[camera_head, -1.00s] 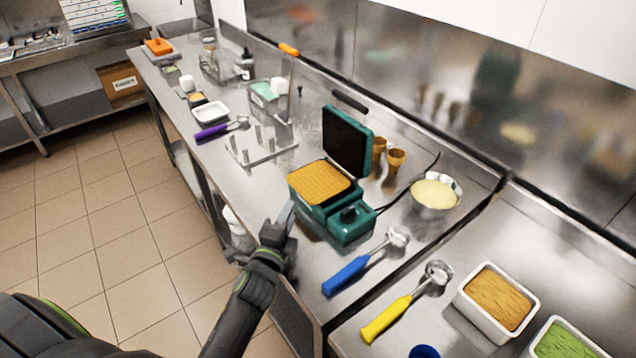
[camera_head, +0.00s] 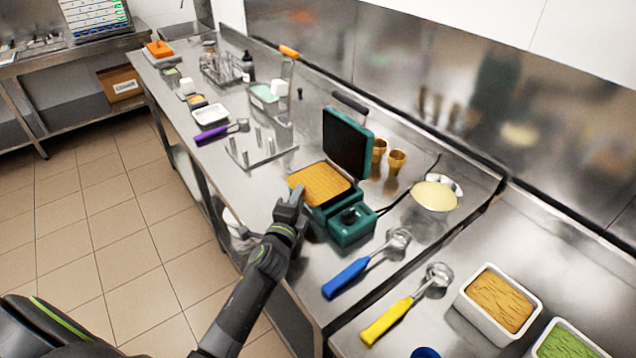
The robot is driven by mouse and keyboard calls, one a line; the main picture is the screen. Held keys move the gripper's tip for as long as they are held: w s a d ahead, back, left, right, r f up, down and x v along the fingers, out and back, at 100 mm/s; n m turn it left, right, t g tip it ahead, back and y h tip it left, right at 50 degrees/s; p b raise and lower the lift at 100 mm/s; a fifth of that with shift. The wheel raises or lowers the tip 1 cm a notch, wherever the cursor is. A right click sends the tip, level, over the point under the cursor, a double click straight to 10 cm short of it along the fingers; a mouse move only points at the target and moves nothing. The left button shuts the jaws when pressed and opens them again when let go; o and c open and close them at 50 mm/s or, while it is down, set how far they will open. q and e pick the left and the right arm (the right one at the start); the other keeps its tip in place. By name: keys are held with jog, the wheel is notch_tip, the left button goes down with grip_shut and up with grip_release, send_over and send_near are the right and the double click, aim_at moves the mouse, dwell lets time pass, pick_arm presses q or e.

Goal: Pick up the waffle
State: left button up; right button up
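The golden waffle (camera_head: 321,184) lies flat on the lower plate of the green waffle maker (camera_head: 351,225), whose black lid (camera_head: 346,143) stands open. My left gripper (camera_head: 291,196) is at the near left edge of the waffle maker, with its tips close to the waffle's near corner. It covers the left part of the green housing. I cannot tell whether the fingertips touch the waffle or how far apart they are. My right gripper is not in view.
Two waffle cones (camera_head: 396,160) and a bowl of batter (camera_head: 436,195) stand behind the waffle maker. A blue-handled scoop (camera_head: 347,278) and a yellow-handled scoop (camera_head: 388,320) lie to the front right. A metal rack (camera_head: 262,152) stands to the left.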

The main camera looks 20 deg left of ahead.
pick_arm(q)
grip_shut()
jog(key=shift+r, duration=0.1)
